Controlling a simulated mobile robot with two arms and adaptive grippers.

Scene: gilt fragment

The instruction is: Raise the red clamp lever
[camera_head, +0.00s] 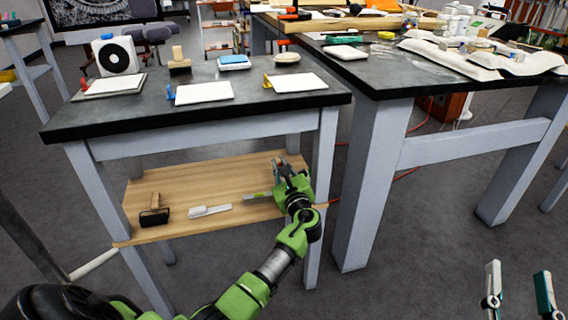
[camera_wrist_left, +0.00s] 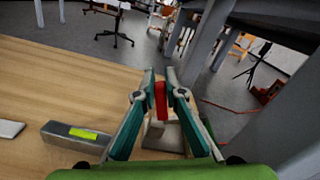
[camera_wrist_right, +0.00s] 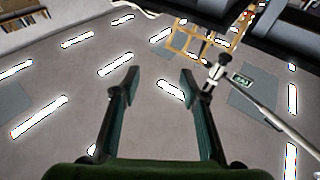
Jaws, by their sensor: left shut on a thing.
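The red clamp lever (camera_wrist_left: 161,101) stands roughly upright between my left fingertips (camera_wrist_left: 160,90) in the left wrist view. My left gripper (camera_head: 283,166) is shut on it, over the right end of the wooden lower shelf. Below the lever is a pale grey base (camera_wrist_left: 165,136), partly hidden by the fingers. In the head view the lever is too small and covered to make out clearly. My right gripper (camera_head: 518,283) is open and empty at the lower right, away from the tables; its fingers also show wide apart in the right wrist view (camera_wrist_right: 160,82).
On the wooden shelf (camera_head: 190,173) lie a grey block with a yellow-green label (camera_wrist_left: 77,136), a white brush (camera_head: 210,210) and a dark wood-handled tool (camera_head: 154,215). The dark tabletop (camera_head: 150,105) is above the shelf. A table leg (camera_head: 322,150) stands close right of my left gripper.

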